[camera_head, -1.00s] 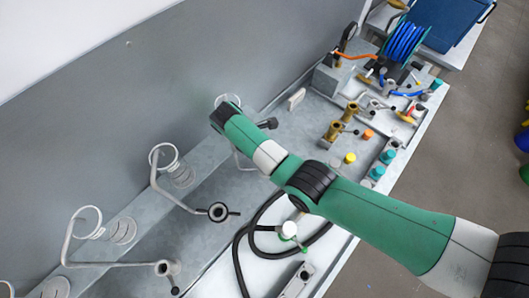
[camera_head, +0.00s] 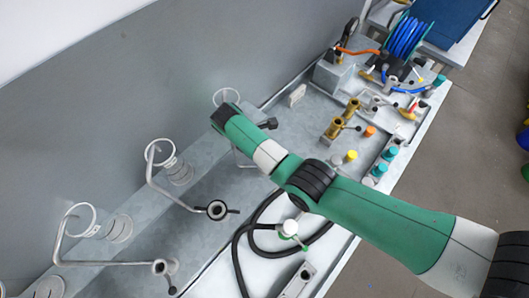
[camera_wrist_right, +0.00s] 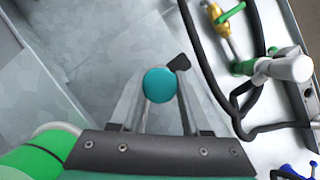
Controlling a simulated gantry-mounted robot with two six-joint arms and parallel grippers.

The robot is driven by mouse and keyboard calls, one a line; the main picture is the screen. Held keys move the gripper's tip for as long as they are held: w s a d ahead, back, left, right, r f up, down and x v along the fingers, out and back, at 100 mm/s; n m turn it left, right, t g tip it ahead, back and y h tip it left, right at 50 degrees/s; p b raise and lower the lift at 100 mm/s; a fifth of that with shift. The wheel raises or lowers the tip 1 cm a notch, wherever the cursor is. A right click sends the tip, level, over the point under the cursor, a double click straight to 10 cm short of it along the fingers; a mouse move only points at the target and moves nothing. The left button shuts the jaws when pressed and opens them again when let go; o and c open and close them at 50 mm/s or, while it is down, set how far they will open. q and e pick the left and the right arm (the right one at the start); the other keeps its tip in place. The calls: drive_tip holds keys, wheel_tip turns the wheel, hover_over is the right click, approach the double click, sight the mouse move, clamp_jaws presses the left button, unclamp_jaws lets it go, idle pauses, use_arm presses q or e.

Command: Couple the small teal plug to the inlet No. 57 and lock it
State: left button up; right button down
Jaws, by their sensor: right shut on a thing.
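My right arm reaches across the bench from the right in the head view, and a dark part (camera_head: 268,124) shows near its far end. The jaws are hidden there. In the right wrist view my right gripper (camera_wrist_right: 158,88) is shut on a round teal plug (camera_wrist_right: 160,84), seen end-on between the two fingers. A dark lever (camera_wrist_right: 180,63) shows just beyond the plug; I cannot tell what it belongs to. Bent-pipe inlets with end fittings stand along the wall, one in the middle (camera_head: 217,210) and one at lower left (camera_head: 162,267). No number is legible. My left gripper is not in view.
Other teal caps (camera_head: 379,170), a yellow cap (camera_head: 351,156) and an orange cap (camera_head: 370,131) stand at the bench's right. A black hose (camera_head: 238,262) loops near a white-topped fitting (camera_head: 289,227). A blue hose reel (camera_head: 404,38) is at the back.

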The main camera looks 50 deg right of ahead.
drive_tip(key=shift+f+b, duration=0.4)
drive_tip(key=shift+f, duration=0.1)
idle(0.6)
drive_tip(key=shift+c, duration=1.4)
unclamp_jaws()
drive_tip(key=shift+r, duration=0.15)
wheel_tip(320, 180, up, 8)
drive_tip(key=p, duration=0.8)
drive_tip(key=shift+f, duration=0.2)
